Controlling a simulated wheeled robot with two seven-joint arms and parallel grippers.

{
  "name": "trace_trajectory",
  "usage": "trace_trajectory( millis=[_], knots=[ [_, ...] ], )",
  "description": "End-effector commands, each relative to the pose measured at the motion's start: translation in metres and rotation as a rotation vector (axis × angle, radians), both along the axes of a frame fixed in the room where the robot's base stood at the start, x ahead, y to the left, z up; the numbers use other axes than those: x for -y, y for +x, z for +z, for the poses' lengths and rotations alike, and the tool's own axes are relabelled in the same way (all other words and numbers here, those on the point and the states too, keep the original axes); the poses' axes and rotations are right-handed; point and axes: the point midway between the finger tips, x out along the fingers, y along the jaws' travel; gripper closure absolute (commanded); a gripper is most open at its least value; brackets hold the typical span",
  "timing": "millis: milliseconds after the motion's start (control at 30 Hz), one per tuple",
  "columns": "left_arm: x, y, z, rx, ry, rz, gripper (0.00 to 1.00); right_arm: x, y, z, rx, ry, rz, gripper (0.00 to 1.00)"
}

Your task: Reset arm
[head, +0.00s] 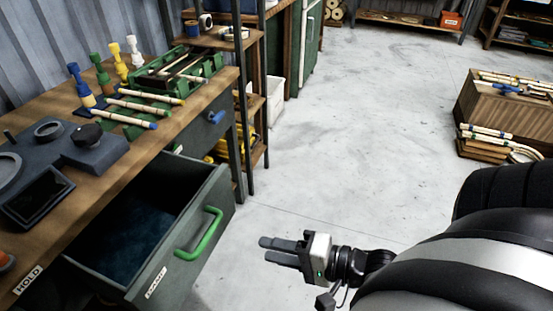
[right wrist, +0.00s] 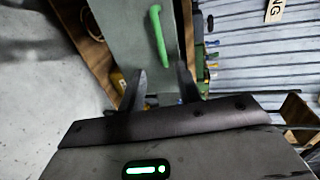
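My right gripper (head: 268,249) is in the lower middle of the head view, above the grey floor. Its two dark fingers stand apart with nothing between them, as the right wrist view (right wrist: 163,88) also shows. An open grey drawer (head: 190,266) with a green handle (head: 203,236) is to its left. The gripper is clear of the handle in the head view. In the right wrist view the green handle (right wrist: 159,36) shows beyond the fingers. The drawer's visible inside looks dark and empty. My left gripper is not in view.
The wooden workbench (head: 40,237) on the left carries a dark device (head: 85,148), coloured posts, rattan sticks and a green tray (head: 178,72). A closed drawer with a blue handle (head: 216,117) is farther back. Open floor (head: 350,130) lies right of the bench; a wooden crate (head: 505,110) stands far right.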

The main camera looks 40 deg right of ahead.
Motion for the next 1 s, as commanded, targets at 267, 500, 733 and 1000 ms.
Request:
trace_trajectory(
  millis=[267, 500, 733, 1000],
  knots=[
    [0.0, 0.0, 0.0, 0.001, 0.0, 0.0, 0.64, 0.0, 0.0, 0.0, 0.0, 0.0, 0.0, 0.66],
    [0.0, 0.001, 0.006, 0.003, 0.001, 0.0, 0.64, -0.014, -0.002, -0.004, 0.041, -0.133, 0.026, 0.66],
    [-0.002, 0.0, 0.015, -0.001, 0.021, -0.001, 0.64, -0.064, 0.0, -0.02, 0.192, -0.775, 0.182, 0.66],
    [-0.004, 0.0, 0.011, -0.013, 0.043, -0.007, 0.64, -0.088, 0.007, -0.03, 0.238, -1.293, 0.375, 0.66]
  ],
)
